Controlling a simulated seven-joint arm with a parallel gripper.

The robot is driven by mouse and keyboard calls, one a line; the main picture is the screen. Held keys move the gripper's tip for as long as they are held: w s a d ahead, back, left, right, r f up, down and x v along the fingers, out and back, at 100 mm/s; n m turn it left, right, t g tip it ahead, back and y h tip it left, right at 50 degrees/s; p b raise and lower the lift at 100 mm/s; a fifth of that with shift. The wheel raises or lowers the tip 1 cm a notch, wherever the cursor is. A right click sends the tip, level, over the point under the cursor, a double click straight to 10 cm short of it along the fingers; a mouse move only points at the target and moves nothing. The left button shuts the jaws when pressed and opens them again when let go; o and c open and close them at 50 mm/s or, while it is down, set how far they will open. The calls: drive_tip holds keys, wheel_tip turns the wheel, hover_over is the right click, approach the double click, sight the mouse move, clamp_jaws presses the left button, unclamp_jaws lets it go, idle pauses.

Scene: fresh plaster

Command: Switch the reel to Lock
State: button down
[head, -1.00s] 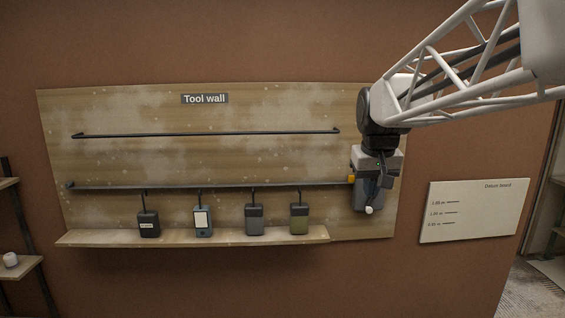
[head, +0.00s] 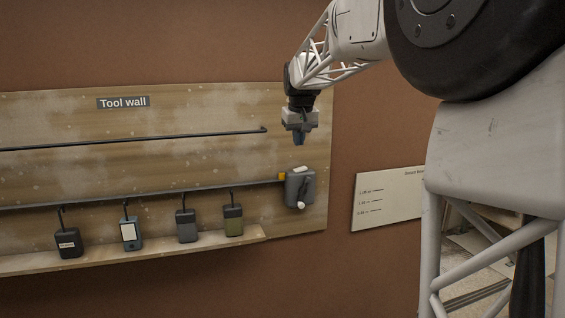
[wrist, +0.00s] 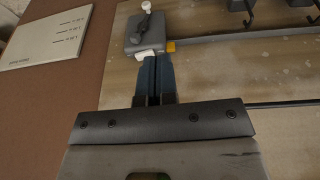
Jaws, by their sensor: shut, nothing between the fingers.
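The reel (head: 293,186) is a grey box at the right end of the lower rail on the tool wall. A dark lever (head: 304,188) on its front points down, with a white knob (head: 301,205) at its lower end. A small yellow piece (head: 282,176) is at its upper left. My gripper (head: 299,143) is shut and empty, above the reel and apart from it in the head view. In the wrist view, the blue fingers (wrist: 155,60) lie together, and the reel (wrist: 157,30) shows beyond their tips. No lock marking is readable.
Several hand-held devices hang left of the reel, the nearest an olive one (head: 233,221), above a wooden shelf (head: 160,255). An upper rail (head: 140,141) crosses the board (head: 200,100). A white datum board (head: 390,198) hangs to the right.

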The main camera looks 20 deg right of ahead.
hover_over(305, 167)
drive_tip(key=s+a, duration=0.2)
drive_tip(key=s, duration=0.2)
drive_tip(key=shift+w+d+r, duration=0.15)
drive_tip(key=shift+r, duration=0.15)
drive_tip(key=shift+f, duration=0.1)
drive_tip(key=x, duration=1.2)
drive_tip(key=shift+s+d, duration=0.25)
drive_tip(key=shift+d, duration=0.05)
drive_tip(key=shift+d+f, duration=0.2)
drive_tip(key=shift+f, duration=0.7)
drive_tip(key=shift+d+f, duration=0.2)
drive_tip(key=shift+f, duration=0.05)
drive_tip(key=shift+f+y, duration=0.2)
drive_tip(key=shift+y, duration=0.2)
drive_tip(key=shift+a, duration=0.1)
